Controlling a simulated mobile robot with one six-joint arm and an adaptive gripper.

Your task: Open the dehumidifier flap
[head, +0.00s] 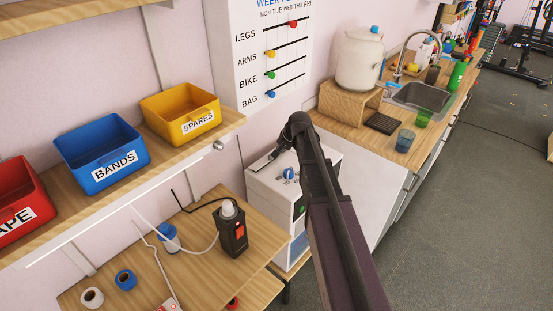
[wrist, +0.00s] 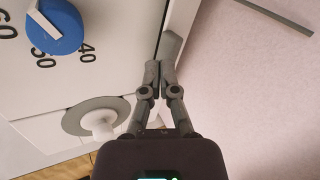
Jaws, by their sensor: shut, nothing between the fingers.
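The dehumidifier is a white box (head: 268,186) beside the wooden table in the head view, with a blue dial (head: 289,173) on top. In the wrist view its white top fills the left side, with the blue dial (wrist: 58,28) and printed numbers. A grey strip (wrist: 170,46), possibly the flap's edge, lies along the top's edge just beyond my fingertips. My gripper (wrist: 160,72) is shut and empty, at the box's wall-side edge. I cannot tell whether it touches the strip. My arm hides part of the box in the head view.
A pale round knob on a grey disc (wrist: 98,117) sits near my fingers. The pink wall (wrist: 255,90) is close on the right. In the head view, a black device (head: 232,232) with cables stands on the table. A shelf with bins (head: 100,155) overhangs the left.

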